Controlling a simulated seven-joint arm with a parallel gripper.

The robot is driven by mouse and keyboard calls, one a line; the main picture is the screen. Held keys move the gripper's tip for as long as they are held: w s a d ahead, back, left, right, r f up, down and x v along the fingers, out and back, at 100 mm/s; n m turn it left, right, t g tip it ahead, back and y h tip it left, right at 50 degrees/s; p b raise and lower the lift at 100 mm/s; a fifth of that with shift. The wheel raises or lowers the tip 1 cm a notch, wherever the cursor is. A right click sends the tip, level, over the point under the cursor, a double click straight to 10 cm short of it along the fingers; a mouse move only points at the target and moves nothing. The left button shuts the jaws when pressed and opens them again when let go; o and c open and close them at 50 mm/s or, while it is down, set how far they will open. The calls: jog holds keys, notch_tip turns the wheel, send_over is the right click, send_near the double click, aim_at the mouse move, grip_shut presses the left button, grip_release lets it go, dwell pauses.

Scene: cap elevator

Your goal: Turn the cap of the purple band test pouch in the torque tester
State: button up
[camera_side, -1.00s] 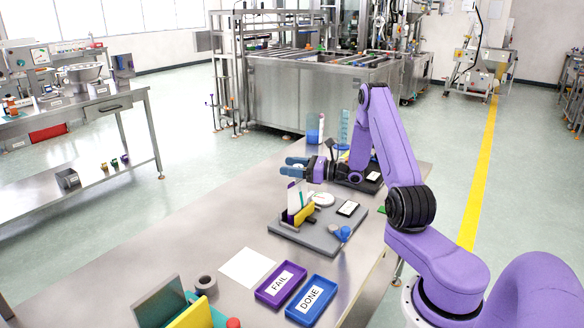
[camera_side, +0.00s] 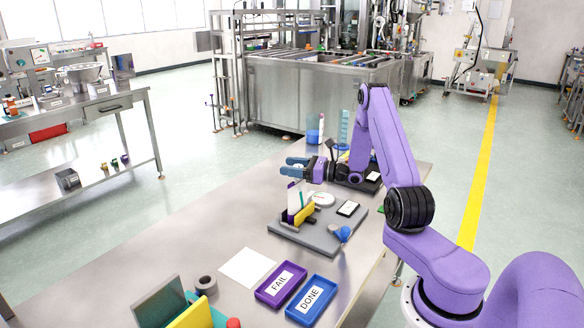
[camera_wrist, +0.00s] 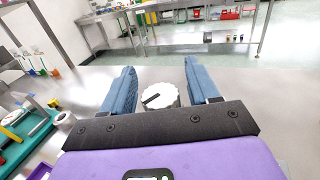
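The pouch (camera_side: 294,197), a pale upright sheet with a purple edge, stands in the torque tester (camera_side: 318,238), a grey plate with a yellow clamp piece (camera_side: 304,213). My gripper (camera_side: 294,166) is level, just above the pouch's top, with its two blue fingers apart. In the wrist view my gripper (camera_wrist: 160,68) is open, with a white round ribbed piece (camera_wrist: 160,96) carrying a dark bar showing between the fingers. A gap shows on both sides of it. I cannot tell whether this is the pouch's cap. The pouch's body is hidden in the wrist view.
A white dial (camera_side: 322,198) and a dark-framed label (camera_side: 348,208) sit on the tester. A purple FAIL tray (camera_side: 281,285) and a blue DONE tray (camera_side: 311,299) stand in front, near a white sheet (camera_side: 247,267). A rack with a yellow panel (camera_side: 190,314) stands front left.

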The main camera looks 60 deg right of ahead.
jog(key=v, duration=1.7)
jog(key=shift+s+d, duration=0.15)
jog(key=shift+s, duration=0.05)
